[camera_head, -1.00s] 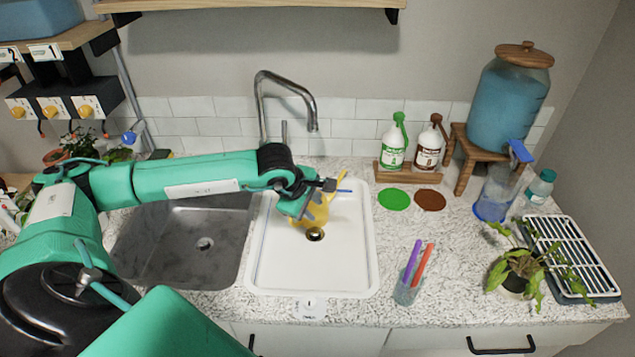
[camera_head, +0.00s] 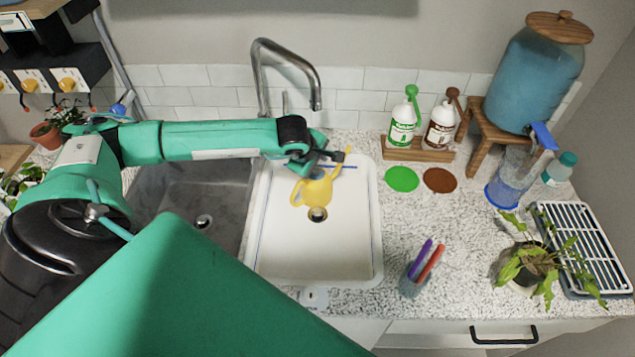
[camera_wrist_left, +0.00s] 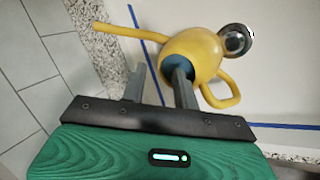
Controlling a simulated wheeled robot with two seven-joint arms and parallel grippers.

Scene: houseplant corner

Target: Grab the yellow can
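The yellow can (camera_head: 316,192) is a small watering can with a long spout and a loop handle. It stands in the white right-hand basin (camera_head: 275,255), by the drain. My left gripper (camera_head: 335,158) is at the can's far upper side, near the spout. In the left wrist view, the yellow can (camera_wrist_left: 195,52) lies just beyond the fingers (camera_wrist_left: 158,72), which are apart. One finger overlaps the can's dark blue opening; the other is outside the body, on the spout side. I cannot tell whether either touches. My right gripper is not in view.
The faucet (camera_head: 262,75) rises behind the basins. A grey basin (camera_head: 190,235) is at left. Two bottles (camera_head: 403,125) stand behind green and brown discs. A pen cup (camera_head: 412,285), a potted plant (camera_head: 530,262) and a rack (camera_head: 590,245) are at right.

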